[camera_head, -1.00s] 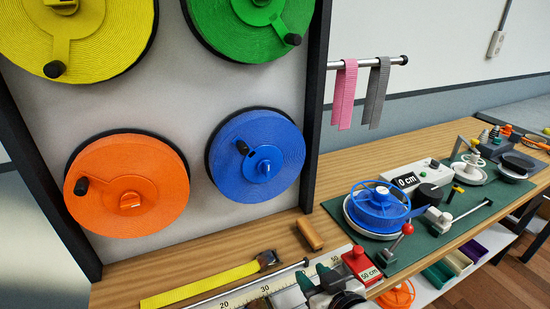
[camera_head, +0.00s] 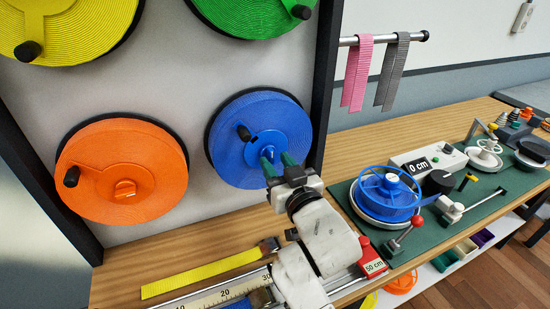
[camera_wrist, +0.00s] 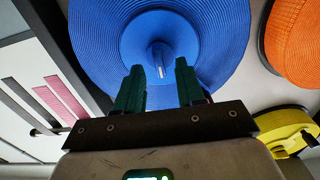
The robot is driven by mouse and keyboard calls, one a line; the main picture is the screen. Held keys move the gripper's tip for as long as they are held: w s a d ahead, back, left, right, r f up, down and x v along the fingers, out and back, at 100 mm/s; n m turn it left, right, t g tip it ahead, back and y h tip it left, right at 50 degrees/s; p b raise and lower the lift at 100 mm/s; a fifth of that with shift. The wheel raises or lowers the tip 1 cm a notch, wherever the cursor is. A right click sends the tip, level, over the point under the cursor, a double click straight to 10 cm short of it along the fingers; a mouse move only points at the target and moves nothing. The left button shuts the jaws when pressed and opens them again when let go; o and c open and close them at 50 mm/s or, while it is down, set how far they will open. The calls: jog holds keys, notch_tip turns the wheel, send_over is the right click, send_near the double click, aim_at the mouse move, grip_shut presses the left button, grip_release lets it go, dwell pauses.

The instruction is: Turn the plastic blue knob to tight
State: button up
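The blue knob sits at the centre of the blue strap reel (camera_head: 229,112) on the wall panel, at the lower right. In the wrist view the knob (camera_wrist: 160,58) is a narrow upright grip standing out from the blue reel (camera_wrist: 215,35). My gripper (camera_head: 278,162) is in front of the reel's lower middle. Its two green fingers (camera_wrist: 159,85) are apart, with the knob seen between and just beyond them. I cannot tell whether they touch it. In the head view the fingers partly cover the knob.
An orange reel (camera_head: 105,185) hangs to the left, with yellow and green reels above. Pink (camera_head: 357,75) and grey straps hang from a bar at right. On the bench are a yellow strap (camera_head: 200,274), a ruler and a blue spool (camera_head: 388,190) on a green mat.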

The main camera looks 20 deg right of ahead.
jog(key=shift+w, duration=0.8)
jog(key=shift+c, duration=0.2)
grip_shut()
